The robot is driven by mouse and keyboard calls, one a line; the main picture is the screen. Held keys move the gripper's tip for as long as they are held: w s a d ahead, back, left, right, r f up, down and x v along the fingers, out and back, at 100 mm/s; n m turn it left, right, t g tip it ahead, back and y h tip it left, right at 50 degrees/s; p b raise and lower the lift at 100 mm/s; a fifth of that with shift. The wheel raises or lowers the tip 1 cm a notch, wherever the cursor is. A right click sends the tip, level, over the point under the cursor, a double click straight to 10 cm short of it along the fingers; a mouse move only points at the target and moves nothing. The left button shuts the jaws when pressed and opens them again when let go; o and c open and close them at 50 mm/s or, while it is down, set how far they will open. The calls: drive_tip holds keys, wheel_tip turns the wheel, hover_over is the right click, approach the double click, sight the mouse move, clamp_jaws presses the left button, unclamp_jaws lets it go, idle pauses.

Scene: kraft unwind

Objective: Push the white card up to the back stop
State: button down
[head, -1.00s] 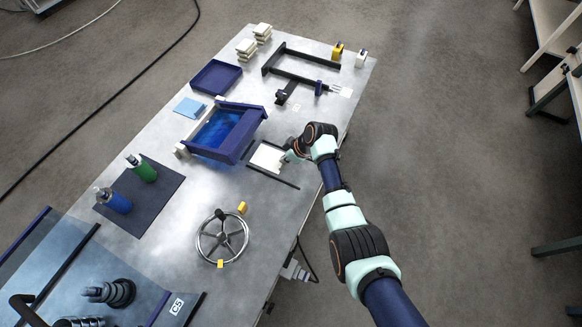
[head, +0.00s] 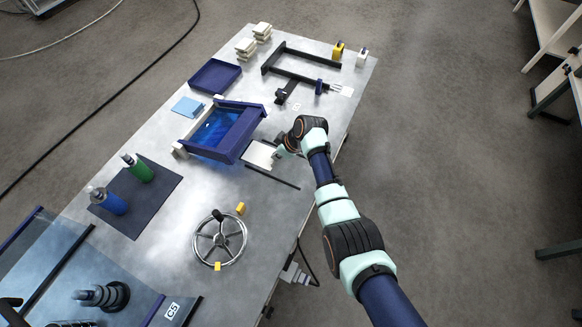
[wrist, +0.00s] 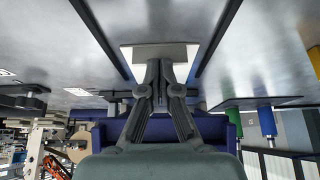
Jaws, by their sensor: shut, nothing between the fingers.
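The white card (head: 258,154) lies flat on the metal table, close to the right side of the blue box, between dark guide rails. My gripper (head: 277,154) is shut and low at the card's right side. In the wrist view, my closed fingertips (wrist: 160,66) overlap the white card (wrist: 128,55), and the fingers hide its middle. I cannot tell exactly whether they touch it. A dark rail runs on each side of the card, left (wrist: 97,38) and right (wrist: 218,42). I cannot make out the back stop clearly in either view.
The blue box (head: 235,148) stands just left of the card. A handwheel (head: 220,239) with yellow blocks is in front, bottles (head: 139,168) on a dark mat to the left. A black frame (head: 290,75) stands behind.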

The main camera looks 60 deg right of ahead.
drive_tip(key=shift+w+a+f+b, duration=0.1)
drive_tip(key=shift+w+b, duration=1)
drive_tip(key=shift+w, duration=0.25)
drive_tip(key=shift+w+b, duration=0.3)
drive_tip(key=shift+b, duration=0.35)
drive_tip(key=shift+w+a+b, duration=0.1)
drive_tip(key=shift+w+b, duration=0.25)
drive_tip(key=shift+s+r+p, duration=0.25)
drive_tip(key=shift+s+p, duration=0.5)
drive_tip(key=shift+p, duration=0.35)
drive_tip(key=shift+s+f, duration=0.1)
drive_tip(key=shift+s, duration=0.15)
wheel_tip(320, 180, up, 7)
drive_tip(key=p, duration=0.6)
drive_tip(key=shift+p, duration=0.3)
